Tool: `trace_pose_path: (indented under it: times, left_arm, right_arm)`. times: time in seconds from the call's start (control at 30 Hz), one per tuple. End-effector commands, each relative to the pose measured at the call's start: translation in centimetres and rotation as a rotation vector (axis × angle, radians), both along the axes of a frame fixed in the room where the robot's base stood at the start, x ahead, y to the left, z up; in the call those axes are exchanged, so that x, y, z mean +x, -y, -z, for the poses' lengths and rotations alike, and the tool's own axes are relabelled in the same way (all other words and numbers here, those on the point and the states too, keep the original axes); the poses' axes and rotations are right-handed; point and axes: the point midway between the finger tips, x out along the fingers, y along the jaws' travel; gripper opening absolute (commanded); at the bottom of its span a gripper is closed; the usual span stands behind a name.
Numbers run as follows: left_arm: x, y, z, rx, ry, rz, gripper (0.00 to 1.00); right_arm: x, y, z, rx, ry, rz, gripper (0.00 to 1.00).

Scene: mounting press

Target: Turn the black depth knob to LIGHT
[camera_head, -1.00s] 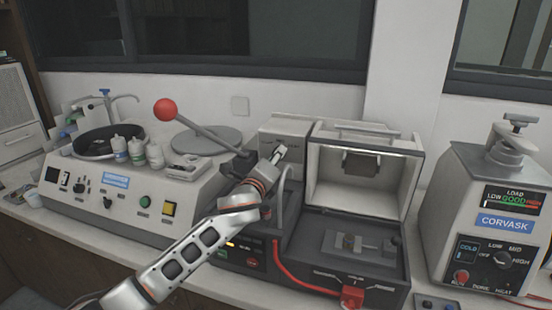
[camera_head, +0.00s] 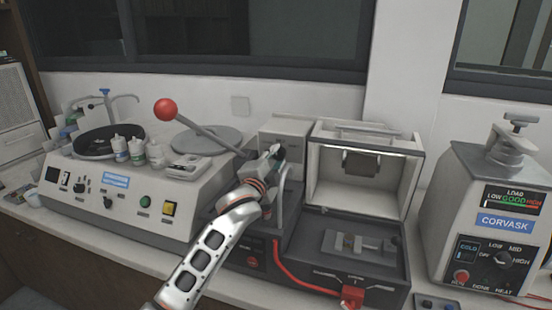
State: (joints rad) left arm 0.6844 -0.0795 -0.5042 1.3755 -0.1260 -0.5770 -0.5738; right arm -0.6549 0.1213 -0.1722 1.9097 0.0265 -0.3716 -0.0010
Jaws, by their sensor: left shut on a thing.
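My left gripper (camera_head: 277,152) is at the front face of the grey box-shaped head (camera_head: 287,130) of the machine in the middle. It is shut on the black depth knob (camera_head: 283,155), of which only a small dark part shows. The fingers and wrist hide most of the knob, so I cannot read its setting or see a LIGHT mark. My right gripper is not in view.
A lever with a red ball (camera_head: 165,109) rises left of my gripper. An open-lidded chamber (camera_head: 360,180) stands just right of it. A red cable (camera_head: 300,281) runs along the front. The CORVASK press (camera_head: 490,215) stands at the far right.

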Motion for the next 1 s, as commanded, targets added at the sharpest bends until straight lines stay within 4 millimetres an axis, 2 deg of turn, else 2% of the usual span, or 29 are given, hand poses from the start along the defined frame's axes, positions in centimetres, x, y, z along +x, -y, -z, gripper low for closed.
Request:
trace_pose_path:
  times: [0.5,1.0]
  left_arm:
    - [-0.04,0.08,0.1,-0.391,-0.128,0.0,0.04]
    - [-0.01,0.04,0.09,-0.511,-0.167,-0.001,0.04]
  right_arm:
    - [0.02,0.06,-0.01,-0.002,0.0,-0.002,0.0]
    - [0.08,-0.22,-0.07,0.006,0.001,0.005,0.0]
